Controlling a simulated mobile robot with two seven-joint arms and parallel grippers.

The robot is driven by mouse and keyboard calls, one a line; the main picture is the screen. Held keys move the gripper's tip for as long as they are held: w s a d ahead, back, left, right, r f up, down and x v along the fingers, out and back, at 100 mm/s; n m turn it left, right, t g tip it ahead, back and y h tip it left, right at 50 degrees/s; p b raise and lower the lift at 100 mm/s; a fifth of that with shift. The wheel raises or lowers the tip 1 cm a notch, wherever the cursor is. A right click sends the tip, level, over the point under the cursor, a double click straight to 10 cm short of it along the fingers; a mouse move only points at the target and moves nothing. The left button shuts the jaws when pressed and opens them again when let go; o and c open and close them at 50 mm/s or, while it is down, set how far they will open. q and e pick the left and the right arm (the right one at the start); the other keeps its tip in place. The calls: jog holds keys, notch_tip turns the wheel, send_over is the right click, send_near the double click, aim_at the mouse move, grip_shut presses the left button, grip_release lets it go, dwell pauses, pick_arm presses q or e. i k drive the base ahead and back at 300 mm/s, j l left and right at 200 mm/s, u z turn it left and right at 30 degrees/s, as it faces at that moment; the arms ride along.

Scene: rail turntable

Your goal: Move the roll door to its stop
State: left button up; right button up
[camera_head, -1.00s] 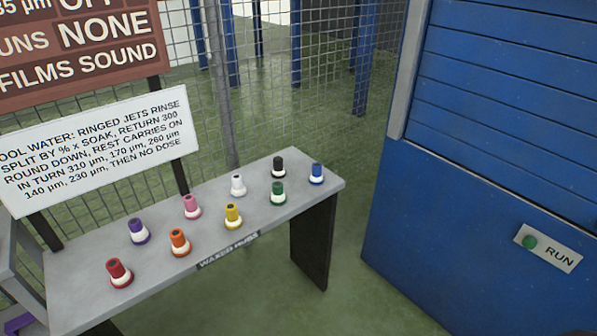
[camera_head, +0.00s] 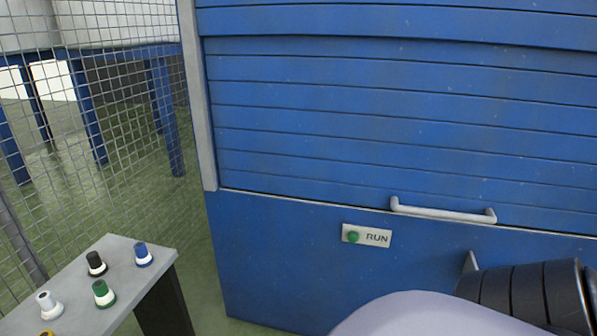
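The roll door (camera_head: 380,130) is made of blue horizontal slats and fills the upper middle and right of the head view. Its lower edge meets the top of a blue panel (camera_head: 270,250), with no gap that I can see. A pale bar handle (camera_head: 443,213) is fixed near the door's lower edge. A grey upright (camera_head: 195,100) borders the door on the left. Neither gripper shows; only pale and black parts of my own body appear at the lower right.
A green RUN button (camera_head: 353,237) sits on a plate below the door. A grey bench (camera_head: 125,255) with several coloured knobs stands at lower left. A wire mesh fence (camera_head: 110,130) is behind it. Green floor (camera_head: 190,225) shows between bench and panel.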

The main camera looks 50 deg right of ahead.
aim_at(480, 143)
jog(key=z, duration=2.55)
